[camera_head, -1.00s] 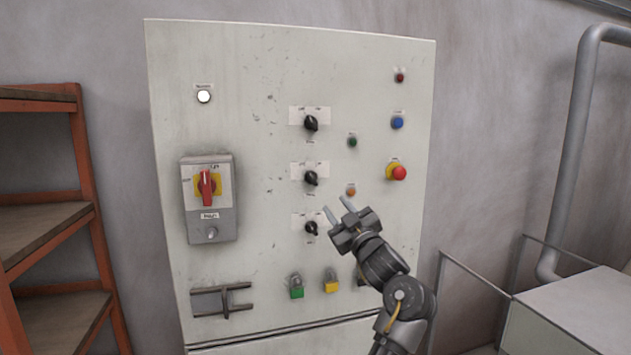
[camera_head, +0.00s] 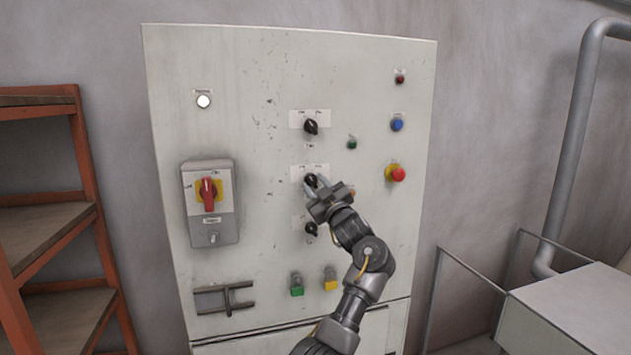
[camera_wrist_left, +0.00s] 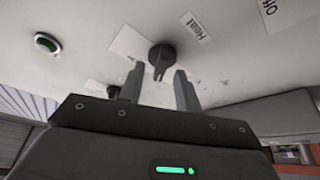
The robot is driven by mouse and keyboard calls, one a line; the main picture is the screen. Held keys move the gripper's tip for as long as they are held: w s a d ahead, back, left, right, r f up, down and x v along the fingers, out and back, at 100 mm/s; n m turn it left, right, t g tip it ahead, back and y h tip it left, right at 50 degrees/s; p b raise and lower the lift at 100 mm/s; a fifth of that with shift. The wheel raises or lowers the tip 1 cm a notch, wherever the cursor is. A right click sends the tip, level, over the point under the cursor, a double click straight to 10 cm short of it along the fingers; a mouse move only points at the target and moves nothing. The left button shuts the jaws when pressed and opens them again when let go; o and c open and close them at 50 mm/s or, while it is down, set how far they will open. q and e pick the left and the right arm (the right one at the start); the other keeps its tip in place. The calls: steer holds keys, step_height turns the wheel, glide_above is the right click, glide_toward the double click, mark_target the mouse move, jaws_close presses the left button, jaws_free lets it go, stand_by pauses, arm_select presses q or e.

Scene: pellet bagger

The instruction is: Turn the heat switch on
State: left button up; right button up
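The heat switch is the middle black rotary knob (camera_head: 311,179) on the pale cabinet. In the left wrist view the same black knob (camera_wrist_left: 162,56) sits beside a label reading "Heat" (camera_wrist_left: 201,27). My left gripper (camera_head: 315,186) is at this knob and partly covers it in the head view. In the left wrist view its two fingers stand apart, with the knob's narrow pointer between or just beyond the tips. I cannot tell whether they touch it. My right gripper is in neither view.
Similar black knobs sit above (camera_head: 311,127) and below (camera_head: 311,229). A red main switch (camera_head: 208,193) is at the left. A red stop button (camera_head: 397,174) and a blue button (camera_head: 397,125) are at the right. Green (camera_head: 297,291) and yellow (camera_head: 331,285) parts sit below. An orange shelf (camera_head: 95,215) stands left.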

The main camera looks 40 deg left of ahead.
arm_select(q)
steer(key=shift+a, duration=0.15)
steer(key=shift+w, duration=0.1)
steer(key=shift+c, duration=0.3)
jaws_close()
